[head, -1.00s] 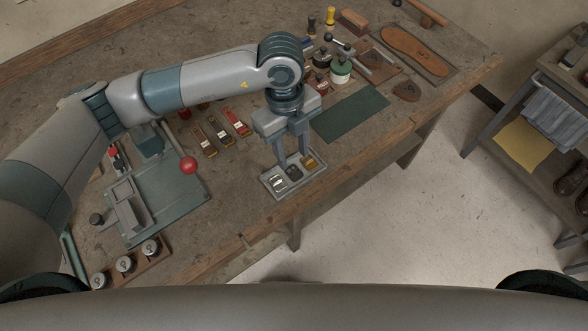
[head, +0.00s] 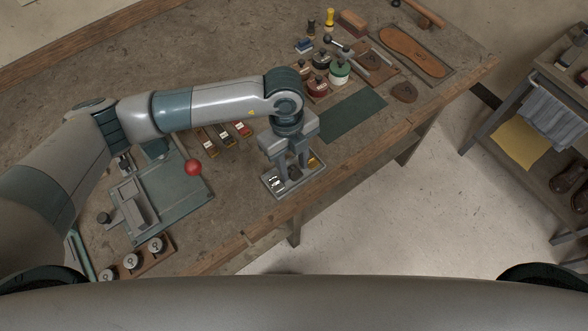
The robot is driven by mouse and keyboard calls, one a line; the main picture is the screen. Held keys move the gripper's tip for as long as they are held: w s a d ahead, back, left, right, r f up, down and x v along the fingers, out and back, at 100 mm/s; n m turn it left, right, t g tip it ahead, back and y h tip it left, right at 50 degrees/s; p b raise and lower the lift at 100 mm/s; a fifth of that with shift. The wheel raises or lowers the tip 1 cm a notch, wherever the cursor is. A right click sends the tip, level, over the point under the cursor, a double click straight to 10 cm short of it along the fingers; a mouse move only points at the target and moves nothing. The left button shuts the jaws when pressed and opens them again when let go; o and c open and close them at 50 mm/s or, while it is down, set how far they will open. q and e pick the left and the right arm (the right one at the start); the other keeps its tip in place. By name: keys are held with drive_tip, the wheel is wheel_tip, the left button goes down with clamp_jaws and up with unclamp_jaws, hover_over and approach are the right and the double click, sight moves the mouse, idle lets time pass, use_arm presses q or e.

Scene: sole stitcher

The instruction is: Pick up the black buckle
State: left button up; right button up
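The black buckle (head: 294,173) lies in a small grey tray (head: 285,192) near the front edge of the workbench. A silver buckle (head: 274,183) is to its left and a brass-coloured buckle (head: 314,162) to its right in the same tray. My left gripper (head: 293,174) points down into the tray with its two fingers apart, one on each side of the black buckle. The fingers partly hide the buckles, and I cannot tell whether they touch the black one. My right gripper is not in view.
A green press with a red-knobbed lever (head: 193,168) stands left of the tray. Thread boxes (head: 226,134) lie behind the arm. A dark green mat (head: 345,114) is clear at the right. Jars, a tan sole (head: 412,52) and tools fill the back right.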

sight(293, 171)
use_arm(q)
drive_tip(key=shift+c, duration=0.2)
drive_tip(key=c, duration=0.8)
drive_tip(key=shift+o, duration=0.2)
drive_tip(key=shift+r, duration=0.15)
drive_tip(key=shift+r+b, duration=0.45)
wheel_tip(293, 171, up, 2)
drive_tip(key=shift+r+b, duration=0.2)
drive_tip(key=shift+b, duration=0.5)
drive_tip(key=s+d+r+b, duration=0.4)
drive_tip(key=s+d+r, duration=0.3)
drive_tip(key=s+d, duration=0.1)
drive_tip(key=shift+d+r, duration=0.25)
drive_tip(key=shift+d, duration=0.05)
